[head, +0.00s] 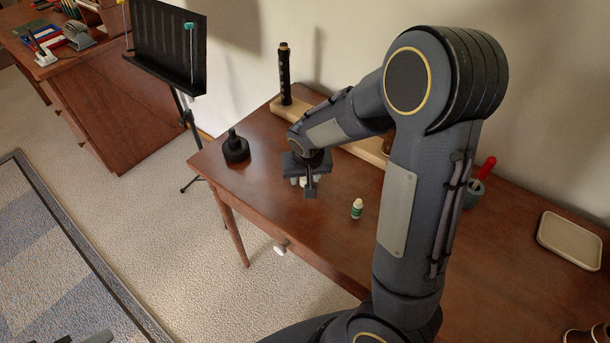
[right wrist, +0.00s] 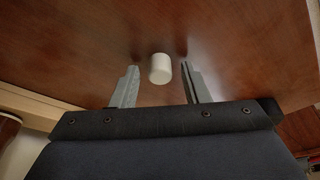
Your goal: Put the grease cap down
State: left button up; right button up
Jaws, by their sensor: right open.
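The small white grease cap (right wrist: 160,68) stands on the brown table between my right gripper's fingertips in the right wrist view, with a gap on each side. My right gripper (right wrist: 160,85) is open around it and touches it with neither finger. In the head view, my right gripper (head: 308,187) points down low over the table's left half, and the cap is mostly hidden by the fingers. A small green-labelled bottle with a white top (head: 357,208) stands to the right. Dark grey parts, probably my left gripper (head: 88,338), just show at the bottom left edge.
On the table (head: 325,235), a black stand (head: 235,148) is at the left and a dark upright tube (head: 284,75) at the back. A cup with a red-handled tool (head: 474,194) and a beige tray (head: 570,240) are at the right. A music stand (head: 165,45) stands beyond.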

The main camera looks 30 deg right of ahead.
jog(key=shift+r, duration=0.1)
jog(key=shift+r, duration=0.25)
jog(key=p+v, duration=0.2)
jog(key=v, duration=0.9)
jog(key=s+a+r+n+t+y, duration=0.1)
jog(key=s+a+r+y, duration=0.1)
jog(key=s, duration=0.7)
jog(key=s+a+r+n+t+y, duration=0.1)
jog(key=s+a+r+y, duration=0.1)
jog(key=s, duration=0.7)
jog(key=shift+s+a+n+y, duration=0.35)
jog(key=shift+a+y, duration=0.15)
jog(key=shift+a, duration=0.5)
